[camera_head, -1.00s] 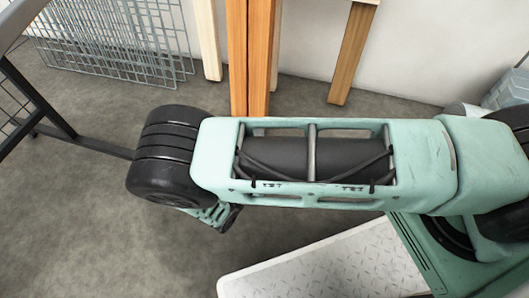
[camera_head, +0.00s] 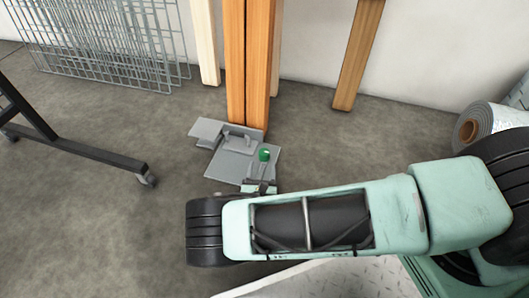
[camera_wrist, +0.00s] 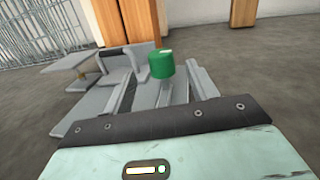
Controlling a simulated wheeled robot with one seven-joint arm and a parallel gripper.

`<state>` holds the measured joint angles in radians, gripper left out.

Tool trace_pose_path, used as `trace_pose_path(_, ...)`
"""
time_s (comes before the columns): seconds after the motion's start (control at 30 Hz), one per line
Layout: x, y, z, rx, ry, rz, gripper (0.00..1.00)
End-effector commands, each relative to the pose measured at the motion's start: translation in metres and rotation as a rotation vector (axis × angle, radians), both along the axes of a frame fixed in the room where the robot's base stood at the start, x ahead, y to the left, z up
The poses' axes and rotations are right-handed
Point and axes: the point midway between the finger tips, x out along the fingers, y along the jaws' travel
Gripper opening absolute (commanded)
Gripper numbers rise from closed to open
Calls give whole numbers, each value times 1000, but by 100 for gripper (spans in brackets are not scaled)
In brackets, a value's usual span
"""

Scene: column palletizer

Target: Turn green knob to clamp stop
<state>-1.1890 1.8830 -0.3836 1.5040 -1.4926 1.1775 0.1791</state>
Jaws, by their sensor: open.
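The green knob (camera_head: 264,155) stands up from the grey clamp stop (camera_head: 229,166), a low plate assembly on the floor at the foot of the wooden posts. My gripper (camera_head: 261,186) is low, just on the near side of the knob, and partly hidden by my arm in the head view. In the wrist view the knob (camera_wrist: 162,66) shows between and beyond my two grey fingers, which are apart. The gripper is open and empty. I cannot tell whether either finger touches the knob. The clamp stop (camera_wrist: 86,101) spreads to the left behind it.
Orange wooden posts (camera_head: 247,70) rise right behind the clamp stop. Wire mesh panels (camera_head: 100,45) lean on the wall at left. A dark wheeled frame (camera_head: 85,152) stands at left, and a wrapped roll (camera_head: 490,125) lies at right. The floor between is clear.

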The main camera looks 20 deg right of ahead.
Motion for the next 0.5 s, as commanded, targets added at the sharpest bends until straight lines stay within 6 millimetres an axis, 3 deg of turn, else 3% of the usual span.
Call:
trace_pose_path(0.3,58,-27,-4,1,-2,-4,58)
trace_pose_path(0.5,78,-36,-2,2,-1,-2,58)
